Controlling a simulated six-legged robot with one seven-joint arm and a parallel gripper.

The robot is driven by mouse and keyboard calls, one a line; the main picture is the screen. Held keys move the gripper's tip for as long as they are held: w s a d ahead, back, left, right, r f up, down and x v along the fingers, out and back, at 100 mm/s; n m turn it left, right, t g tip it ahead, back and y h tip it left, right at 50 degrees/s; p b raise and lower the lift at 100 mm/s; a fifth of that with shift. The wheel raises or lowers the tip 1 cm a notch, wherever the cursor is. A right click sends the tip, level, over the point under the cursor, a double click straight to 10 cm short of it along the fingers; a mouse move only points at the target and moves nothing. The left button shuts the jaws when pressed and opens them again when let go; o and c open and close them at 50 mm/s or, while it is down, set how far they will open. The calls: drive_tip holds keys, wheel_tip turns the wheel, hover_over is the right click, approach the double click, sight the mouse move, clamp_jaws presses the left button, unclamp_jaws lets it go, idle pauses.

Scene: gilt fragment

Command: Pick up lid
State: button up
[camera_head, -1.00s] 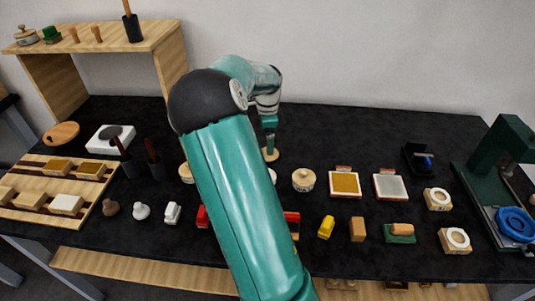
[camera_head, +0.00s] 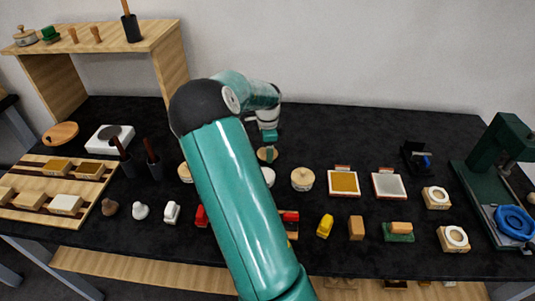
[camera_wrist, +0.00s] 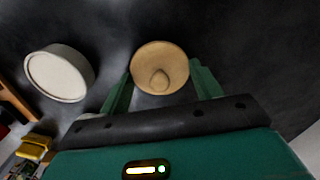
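The lid is a round tan wooden disc with a small knob. It lies on the black table in the head view (camera_head: 267,154), just below my gripper (camera_head: 269,138). In the wrist view the lid (camera_wrist: 160,56) faces the camera, with its knob between the fingers of my gripper (camera_wrist: 161,85). The green fingers are spread wide, with visible gaps to the knob. Whether the fingertips touch the lid's edge I cannot tell.
A lidded jar (camera_head: 302,179) stands right of the lid. A yellow tray (camera_head: 344,184) and a grey tray (camera_head: 389,187) are further right. Small blocks and toy-like items line the table's front. Table behind the lid is clear.

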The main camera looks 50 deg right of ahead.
drive_tip(key=shift+r, duration=0.1)
drive_tip(key=shift+c, duration=0.4)
drive_tip(key=shift+r, duration=0.5)
wheel_tip(320, 180, up, 2)
drive_tip(key=shift+r, duration=0.1)
drive_tip(key=s+a+r, duration=0.8)
drive_tip(key=s+r, duration=0.1)
drive_tip(key=s, duration=0.1)
drive_tip(key=shift+s+a+r, duration=0.3)
drive_tip(key=shift+s+a, duration=0.05)
drive_tip(key=shift+s, duration=0.05)
drive_tip(key=shift+w+m, duration=0.25)
drive_tip(key=shift+m, duration=0.05)
